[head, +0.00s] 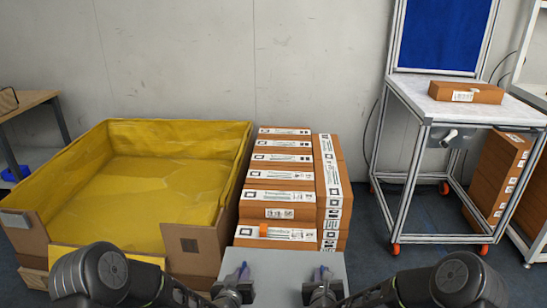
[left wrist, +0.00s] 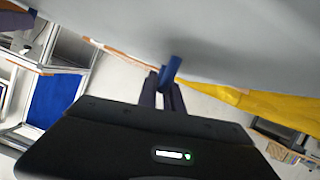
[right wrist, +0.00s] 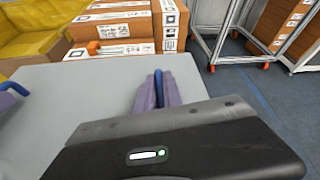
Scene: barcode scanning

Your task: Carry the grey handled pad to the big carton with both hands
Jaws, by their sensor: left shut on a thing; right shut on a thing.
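The grey pad (head: 284,268) is held level in front of me at the bottom of the head view, with a blue handle at each side. My left gripper (head: 240,276) is shut on its left handle, which shows blue in the left wrist view (left wrist: 172,67). My right gripper (head: 321,276) is shut on its right handle; the pad's flat top (right wrist: 70,105) fills much of the right wrist view. The big carton (head: 200,243), lined with yellow (head: 165,180), stands open to the left ahead, apart from the pad.
Stacked brown labelled boxes (head: 280,187) stand right of the carton, straight ahead of the pad. A wheeled metal-frame table (head: 430,115) with one box (head: 466,93) on it is at the right. Blue floor (head: 372,240) lies clear between stack and table. A wooden table (head: 30,102) is far left.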

